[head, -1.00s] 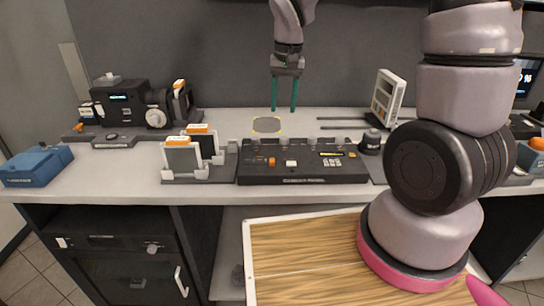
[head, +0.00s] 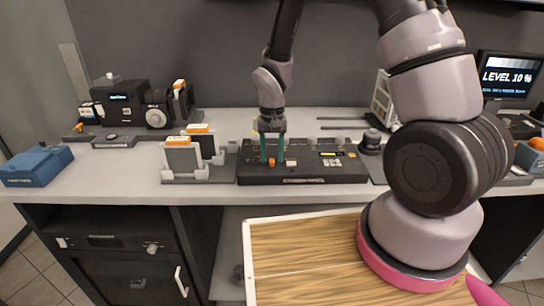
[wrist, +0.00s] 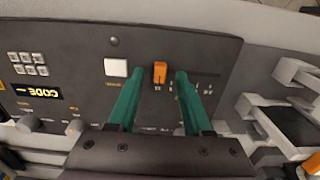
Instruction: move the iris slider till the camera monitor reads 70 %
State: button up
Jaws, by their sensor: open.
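The control console (head: 330,178) is a dark panel on the worktop. Its orange slider cap (wrist: 160,72) stands between my fingertips in the wrist view, and it also shows in the head view (head: 272,162). My gripper (wrist: 158,76) points down at the console, open, with one green finger on each side of the cap. Gaps show on both sides of the cap; the height of the tips over the panel is hard to tell. A dark slot runs right of the cap in the wrist view, partly behind a finger. The camera monitor (head: 507,77) reads "LEVEL 10 %".
A white square button (wrist: 116,67) sits beside the slider. A lit "CODE" display (wrist: 40,91) and small keys (wrist: 28,63) are farther left. Grey holders with framed cards (head: 183,157) stand left of the console. A dark knob (head: 371,138) stands at its right.

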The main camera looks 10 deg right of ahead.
jog(key=shift+f, duration=0.4)
grip_shut()
dwell(1.2)
